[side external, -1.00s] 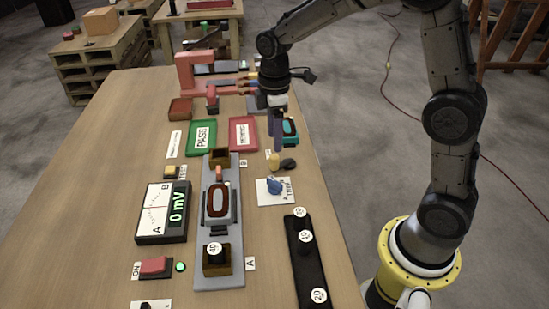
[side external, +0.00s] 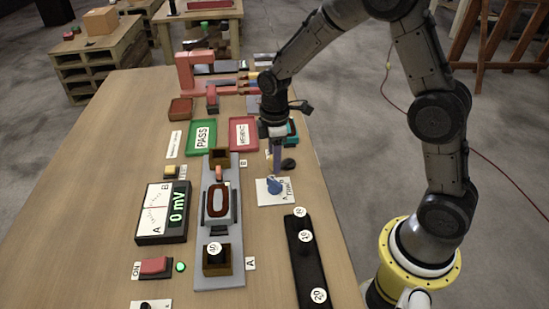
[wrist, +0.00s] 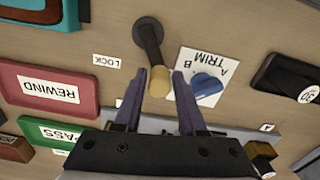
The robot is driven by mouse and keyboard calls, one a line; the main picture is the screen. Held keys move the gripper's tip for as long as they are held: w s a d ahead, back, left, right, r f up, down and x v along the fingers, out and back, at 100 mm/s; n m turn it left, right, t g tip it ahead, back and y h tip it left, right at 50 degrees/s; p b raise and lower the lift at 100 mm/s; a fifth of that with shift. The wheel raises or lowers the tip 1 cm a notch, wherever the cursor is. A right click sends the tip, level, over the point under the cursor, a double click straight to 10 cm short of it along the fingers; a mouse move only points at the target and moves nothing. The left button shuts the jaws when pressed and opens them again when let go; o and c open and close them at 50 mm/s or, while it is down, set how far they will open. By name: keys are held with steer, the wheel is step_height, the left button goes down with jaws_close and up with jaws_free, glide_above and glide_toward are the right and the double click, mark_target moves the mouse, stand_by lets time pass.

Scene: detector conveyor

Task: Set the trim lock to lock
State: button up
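The trim lock is a black lever (wrist: 150,38) with a tan knob (wrist: 159,82) at its end. In the wrist view it points from its black pivot down toward my gripper, and the LOCK label (wrist: 107,61) lies to its left. My gripper (wrist: 160,80) is open, its two purple fingers on either side of the tan knob; contact cannot be told. In the side view my gripper (side external: 277,173) points down at the lever and hides the knob, while the black pivot (side external: 289,165) shows beside it.
The blue trim knob (wrist: 206,85) on its white plate (wrist: 190,58) is close to the right finger. The red REWIND tray (wrist: 45,88) and green PASS tray (side external: 202,137) are to the left. A teal-rimmed piece (side external: 293,128) is behind my gripper. A black weight rack (side external: 306,262) is nearer the camera.

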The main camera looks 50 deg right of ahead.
jaws_close()
steer(key=shift+w+m, duration=0.1)
steer(key=shift+m, duration=0.2)
steer(key=m, duration=0.1)
steer(key=w+m, duration=0.1)
steer(key=shift+d+m, duration=0.25)
steer(key=shift+m, duration=0.15)
steer(key=m, duration=0.1)
steer(key=w+m, duration=0.1)
steer(key=shift+d+m, duration=0.3)
steer(key=shift+d, duration=0.1)
steer(key=m, duration=0.1)
steer(key=w+d+m, duration=0.1)
steer(key=m, duration=0.1)
steer(key=shift+r, duration=0.1)
steer(key=shift+w+d+m, duration=0.1)
steer(key=shift+d+m, duration=0.2)
steer(key=shift+m, duration=0.45)
steer(key=shift+w+d+m, duration=0.1)
steer(key=shift+d+m, duration=0.15)
steer(key=shift+m, duration=0.5)
steer(key=shift+d, duration=0.1)
steer(key=shift+o, duration=2)
jaws_free()
